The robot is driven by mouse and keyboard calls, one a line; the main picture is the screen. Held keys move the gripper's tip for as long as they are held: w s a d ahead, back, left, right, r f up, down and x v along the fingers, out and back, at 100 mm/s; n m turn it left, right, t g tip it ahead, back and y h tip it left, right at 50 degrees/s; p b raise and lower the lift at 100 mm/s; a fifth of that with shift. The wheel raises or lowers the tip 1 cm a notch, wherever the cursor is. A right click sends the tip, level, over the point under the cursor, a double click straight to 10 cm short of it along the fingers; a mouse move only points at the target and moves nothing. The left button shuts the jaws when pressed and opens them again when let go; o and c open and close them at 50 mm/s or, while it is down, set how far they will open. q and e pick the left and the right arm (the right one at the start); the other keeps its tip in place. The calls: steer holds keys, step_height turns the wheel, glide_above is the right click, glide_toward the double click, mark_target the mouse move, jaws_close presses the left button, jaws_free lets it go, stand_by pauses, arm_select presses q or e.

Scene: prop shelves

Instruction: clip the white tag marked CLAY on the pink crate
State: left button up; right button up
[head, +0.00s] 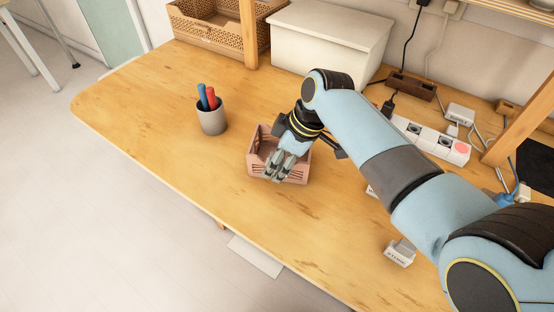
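The pink crate (297,176) stands on the wooden table near the middle of the head view. My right gripper (275,176) is over the crate, with its fingers pointing down at the crate's near wall and covering part of it. The fingers look close together, but whether they are shut or hold something is not clear. No tag with the word CLAY can be read. A white tag (400,254) with small dark lettering, not clearly legible, stands at the lower right. Another white piece (371,191) shows partly behind my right arm. My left gripper is not in view.
A grey cup (212,121) with a blue and a red pen stands left of the crate. A white box (330,40), a woven basket (215,30) and a wooden post (249,35) are at the back. A power strip (430,140) with cables lies right. The table's left part is clear.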

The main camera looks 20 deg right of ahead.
steer(key=shift+r, duration=0.15)
steer(key=v, duration=1.1)
steer(key=shift+d+r, duration=0.15)
steer(key=shift+r, duration=0.15)
steer(key=shift+s, duration=0.15)
